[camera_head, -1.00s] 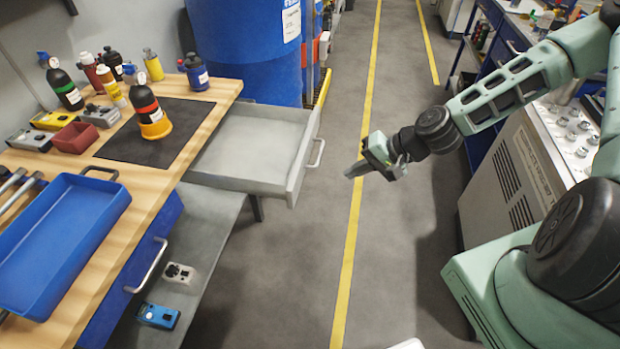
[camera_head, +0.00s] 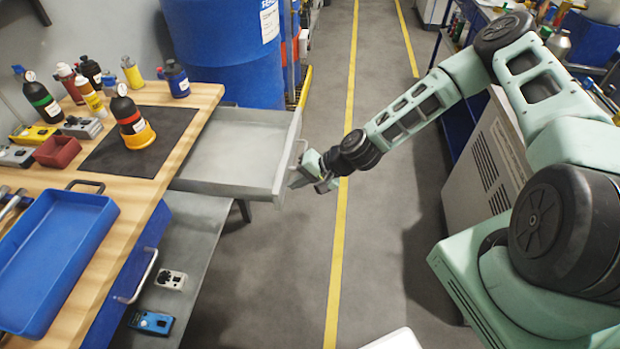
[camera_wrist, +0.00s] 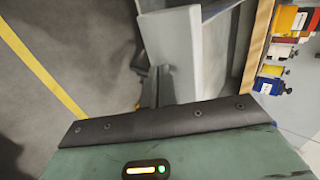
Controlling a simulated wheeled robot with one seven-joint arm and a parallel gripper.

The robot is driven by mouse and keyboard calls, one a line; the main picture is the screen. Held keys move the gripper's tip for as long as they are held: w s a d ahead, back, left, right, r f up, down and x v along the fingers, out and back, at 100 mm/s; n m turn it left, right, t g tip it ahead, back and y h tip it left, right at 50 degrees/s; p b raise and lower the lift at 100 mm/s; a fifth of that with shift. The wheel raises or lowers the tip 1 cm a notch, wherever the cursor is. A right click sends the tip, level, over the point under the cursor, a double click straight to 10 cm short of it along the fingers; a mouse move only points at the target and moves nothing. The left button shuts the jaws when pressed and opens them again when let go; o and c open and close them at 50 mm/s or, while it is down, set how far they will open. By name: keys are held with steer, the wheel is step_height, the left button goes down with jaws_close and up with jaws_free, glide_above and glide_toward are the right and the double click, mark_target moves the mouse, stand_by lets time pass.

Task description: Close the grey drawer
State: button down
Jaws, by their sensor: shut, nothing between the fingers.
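The grey drawer (camera_head: 232,160) is pulled out from under the wooden workbench, open and empty. Its front panel (camera_head: 288,160) faces right, with a metal handle on it. My gripper (camera_head: 296,182) is shut and empty, at the lower part of the drawer front near the handle. I cannot tell whether it touches the front. In the wrist view the drawer front (camera_wrist: 170,45) stands just beyond the gripper's dark edge, and the fingertips are mostly hidden.
The workbench (camera_head: 205,95) carries a blue tray (camera_head: 60,235), bottles and a black mat. A blue drawer (camera_head: 130,270) is below. A blue barrel (camera_head: 225,50) stands behind the grey drawer.

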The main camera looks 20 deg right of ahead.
steer(key=shift+w+a, duration=0.1)
steer(key=shift+a, duration=0.15)
steer(key=shift+a, duration=0.1)
